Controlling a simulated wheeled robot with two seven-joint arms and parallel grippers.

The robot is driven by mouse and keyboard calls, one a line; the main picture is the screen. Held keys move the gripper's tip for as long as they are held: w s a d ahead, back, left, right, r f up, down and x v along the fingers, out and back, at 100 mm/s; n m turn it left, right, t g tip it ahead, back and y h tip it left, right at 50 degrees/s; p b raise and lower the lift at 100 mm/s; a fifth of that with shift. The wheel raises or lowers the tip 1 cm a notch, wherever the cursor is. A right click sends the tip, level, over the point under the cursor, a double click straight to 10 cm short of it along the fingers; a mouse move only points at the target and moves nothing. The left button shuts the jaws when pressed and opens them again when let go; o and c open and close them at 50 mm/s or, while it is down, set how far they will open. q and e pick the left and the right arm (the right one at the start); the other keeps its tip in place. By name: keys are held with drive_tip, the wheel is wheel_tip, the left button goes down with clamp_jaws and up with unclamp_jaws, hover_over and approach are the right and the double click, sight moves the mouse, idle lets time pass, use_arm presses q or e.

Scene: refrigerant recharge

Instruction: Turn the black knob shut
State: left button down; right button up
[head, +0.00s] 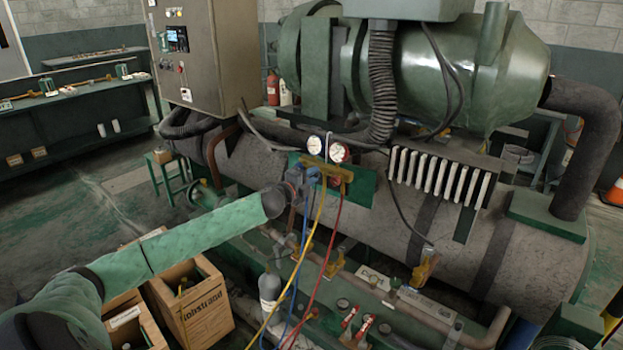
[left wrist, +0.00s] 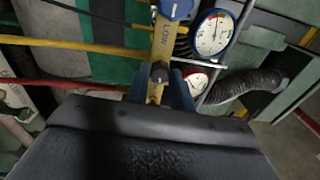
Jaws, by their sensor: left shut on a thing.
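The brass gauge manifold (head: 333,172) stands in front of the big grey tank, with two round dials above it. My left gripper (head: 303,177) reaches the manifold's left end. In the left wrist view its two blue fingers (left wrist: 160,88) stand on both sides of the black knob (left wrist: 160,71), shut on it. The knob sits on the manifold's yellow body, below the word LOW. The fingers partly hide the knob's lower part, and in the head view the gripper hides it. My right gripper is not in view.
The white-faced gauge (left wrist: 214,33) and the red-ringed gauge (head: 339,152) are close to the gripper. Yellow, blue and red hoses (head: 329,240) hang from the manifold. Wooden crates (head: 193,305) stand below my left arm. A grey bottle (head: 270,293) stands below the manifold.

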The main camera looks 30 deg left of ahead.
use_arm(q)
drive_tip(key=shift+m, duration=0.5)
drive_tip(key=shift+f+m, duration=0.1)
drive_tip(key=shift+m, duration=0.2)
drive_tip(key=shift+d, duration=0.1)
drive_tip(key=c, duration=1.2)
unclamp_jaws()
drive_tip(key=shift+s, duration=0.15)
